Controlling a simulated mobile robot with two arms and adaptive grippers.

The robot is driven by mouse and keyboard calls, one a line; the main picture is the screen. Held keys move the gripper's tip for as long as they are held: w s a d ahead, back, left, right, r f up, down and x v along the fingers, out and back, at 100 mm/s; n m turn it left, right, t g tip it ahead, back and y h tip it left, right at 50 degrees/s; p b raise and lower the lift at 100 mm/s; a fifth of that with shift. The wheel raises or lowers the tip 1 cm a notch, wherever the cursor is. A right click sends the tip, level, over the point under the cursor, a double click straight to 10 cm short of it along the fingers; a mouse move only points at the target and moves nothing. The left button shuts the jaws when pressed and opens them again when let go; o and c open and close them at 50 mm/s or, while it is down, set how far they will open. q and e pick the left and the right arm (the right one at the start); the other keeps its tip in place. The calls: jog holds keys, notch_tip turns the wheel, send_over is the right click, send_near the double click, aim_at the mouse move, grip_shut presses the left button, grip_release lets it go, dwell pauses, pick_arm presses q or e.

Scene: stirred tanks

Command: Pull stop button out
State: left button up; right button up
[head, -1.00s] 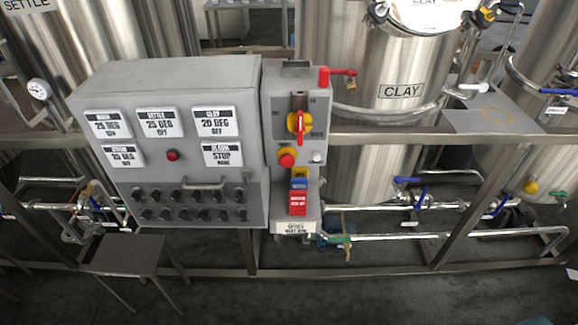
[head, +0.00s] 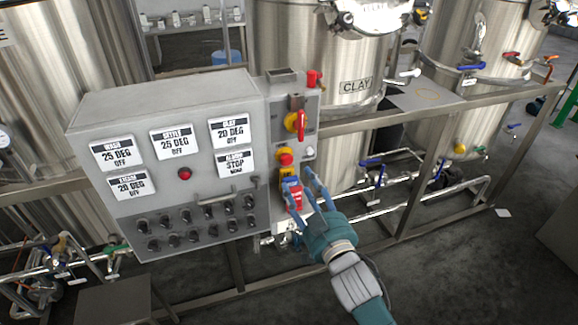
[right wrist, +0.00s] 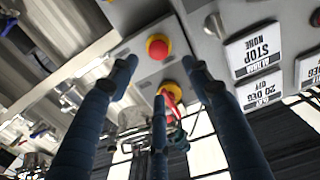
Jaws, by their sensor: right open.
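The red stop button (head: 285,159) on its yellow base sits on the narrow grey switch box to the right of the main control panel. It also shows in the right wrist view (right wrist: 158,49), between and beyond the fingertips. My right gripper (head: 306,186) is open and empty, just below the button in the head view, its blue fingers over the yellow, blue and red labels. In the right wrist view the fingers (right wrist: 160,75) are spread and apart from the button. I cannot tell whether the button is pressed in. My left gripper is not in view.
A red and yellow rotary switch (head: 296,122) is just above the button, and a small white button (head: 309,151) is to its right. The main control panel (head: 175,97) with white displays stands to the left. A steel frame rail (head: 420,110) and tanks are behind.

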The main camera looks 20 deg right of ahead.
aim_at(288, 160)
jog(key=w+p, duration=0.1)
jog(key=w, duration=0.3)
jog(key=w+p, duration=0.1)
jog(key=w, duration=0.4)
jog(key=shift+a, duration=0.2)
jog(key=shift+w+f, duration=0.15)
jog(key=shift+w, duration=0.3)
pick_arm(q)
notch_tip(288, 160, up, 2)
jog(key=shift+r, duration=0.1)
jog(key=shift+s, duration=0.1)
pick_arm(e)
jog(key=c, duration=1.2)
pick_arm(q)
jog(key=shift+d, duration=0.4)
pick_arm(e)
grip_shut()
